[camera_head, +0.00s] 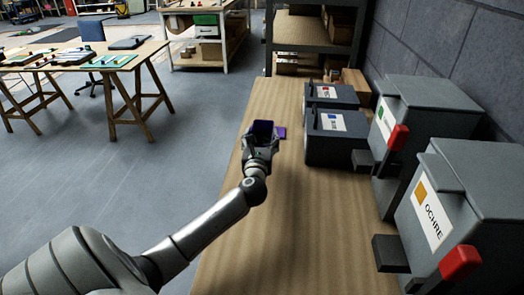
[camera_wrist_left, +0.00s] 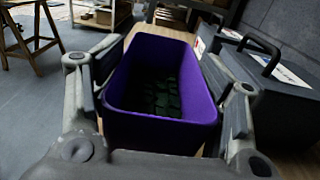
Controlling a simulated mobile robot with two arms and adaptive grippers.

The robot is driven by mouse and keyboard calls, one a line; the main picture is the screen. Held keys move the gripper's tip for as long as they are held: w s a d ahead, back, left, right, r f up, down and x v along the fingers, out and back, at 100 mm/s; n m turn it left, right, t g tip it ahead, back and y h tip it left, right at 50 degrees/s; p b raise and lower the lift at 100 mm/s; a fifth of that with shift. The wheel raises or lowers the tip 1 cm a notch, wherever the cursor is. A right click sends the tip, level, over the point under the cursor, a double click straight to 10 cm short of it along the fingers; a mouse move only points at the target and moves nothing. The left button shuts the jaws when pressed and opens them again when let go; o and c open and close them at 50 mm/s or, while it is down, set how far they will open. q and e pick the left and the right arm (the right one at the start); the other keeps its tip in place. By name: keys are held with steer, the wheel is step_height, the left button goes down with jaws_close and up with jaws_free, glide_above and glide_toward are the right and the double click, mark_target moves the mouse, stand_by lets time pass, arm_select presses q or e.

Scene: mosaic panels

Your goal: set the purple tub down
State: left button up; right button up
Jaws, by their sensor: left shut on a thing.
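The purple tub (camera_head: 263,127) is at the far part of the wooden bench (camera_head: 275,230), partly hidden by my left gripper (camera_head: 261,142). In the left wrist view the tub (camera_wrist_left: 160,125) is open-topped and fills the middle, with several dark green pieces (camera_wrist_left: 172,98) inside. My left gripper (camera_wrist_left: 160,105) is shut on the tub, one finger on each side. I cannot tell whether the tub's base touches the bench. My right gripper is not in view.
Dark grey boxes (camera_head: 338,150) with handles stand right of the tub. Larger grey machines with red parts, one labelled OCHRE (camera_head: 430,215), line the bench's right side. The bench's near middle is clear. A shelf (camera_head: 312,35) stands beyond the far end.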

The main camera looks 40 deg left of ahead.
mark_target(263, 133)
arm_select(q)
steer(key=w+f, duration=0.1)
steer(key=w+a+f, duration=0.1)
steer(key=a+f+b, duration=0.1)
steer(key=f, duration=0.1)
steer(key=shift+w+f, duration=0.1)
steer(key=shift+w, duration=0.3)
steer(key=shift+w+a+f, duration=0.1)
steer(key=shift+f, duration=1.55)
steer(key=shift+f+b, duration=0.2)
steer(key=shift+b, duration=0.15)
steer(key=o, duration=1.4)
steer(key=shift+o, duration=0.2)
